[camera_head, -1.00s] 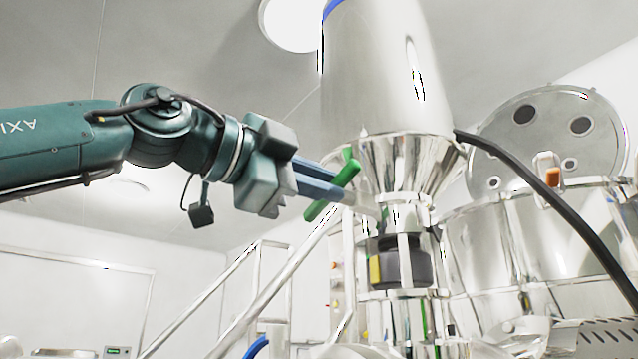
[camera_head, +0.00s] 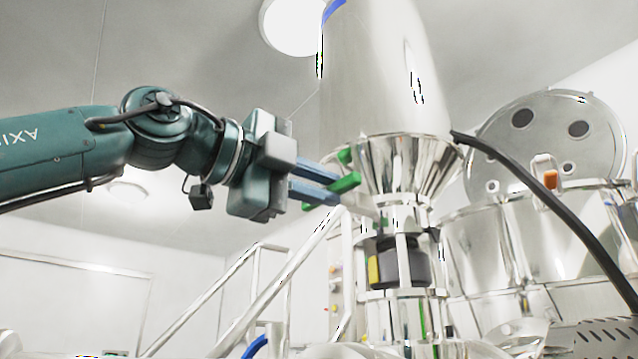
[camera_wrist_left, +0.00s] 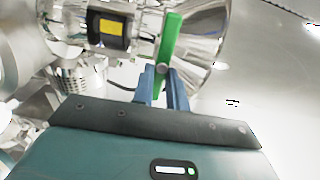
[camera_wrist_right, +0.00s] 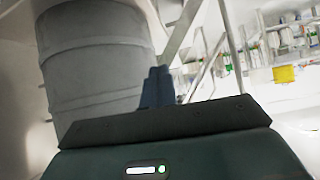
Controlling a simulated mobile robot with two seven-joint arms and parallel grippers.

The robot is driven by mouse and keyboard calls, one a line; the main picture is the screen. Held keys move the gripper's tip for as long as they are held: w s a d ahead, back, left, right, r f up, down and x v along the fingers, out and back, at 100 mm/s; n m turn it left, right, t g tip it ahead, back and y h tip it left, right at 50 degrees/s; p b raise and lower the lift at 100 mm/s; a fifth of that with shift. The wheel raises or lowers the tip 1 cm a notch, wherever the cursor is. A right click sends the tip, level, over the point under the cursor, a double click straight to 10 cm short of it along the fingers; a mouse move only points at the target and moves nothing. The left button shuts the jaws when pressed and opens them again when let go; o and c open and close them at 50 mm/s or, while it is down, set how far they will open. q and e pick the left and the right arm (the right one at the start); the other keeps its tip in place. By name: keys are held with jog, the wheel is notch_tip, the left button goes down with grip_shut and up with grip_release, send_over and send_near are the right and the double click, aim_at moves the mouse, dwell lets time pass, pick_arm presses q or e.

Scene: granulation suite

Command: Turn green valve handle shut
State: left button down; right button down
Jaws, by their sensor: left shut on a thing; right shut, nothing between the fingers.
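The green valve handle (camera_head: 345,183) is a bar on the steel neck below the cone, at the middle of the head view. My left gripper (camera_head: 334,190) is shut on it with its blue fingers. In the left wrist view, the green handle (camera_wrist_left: 171,38) stands nearly upright in the picture, between the left fingertips (camera_wrist_left: 163,73). The fingers cover part of the handle. A dark collar with a yellow patch (camera_head: 398,265) sits below the valve. My right gripper (camera_wrist_right: 158,84) is shut and empty in the right wrist view, away from the valve.
A steel vessel (camera_head: 375,65) with a cone (camera_head: 408,165) rises above the valve. A black hose (camera_head: 555,205) slopes down at the right. Steel railings (camera_head: 270,285) stand below the left arm. A grey drum (camera_wrist_right: 95,65) is close to the right gripper.

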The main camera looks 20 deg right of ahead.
jog(key=shift+w, duration=0.1)
pick_arm(q)
jog(key=c, duration=1.4)
grip_release()
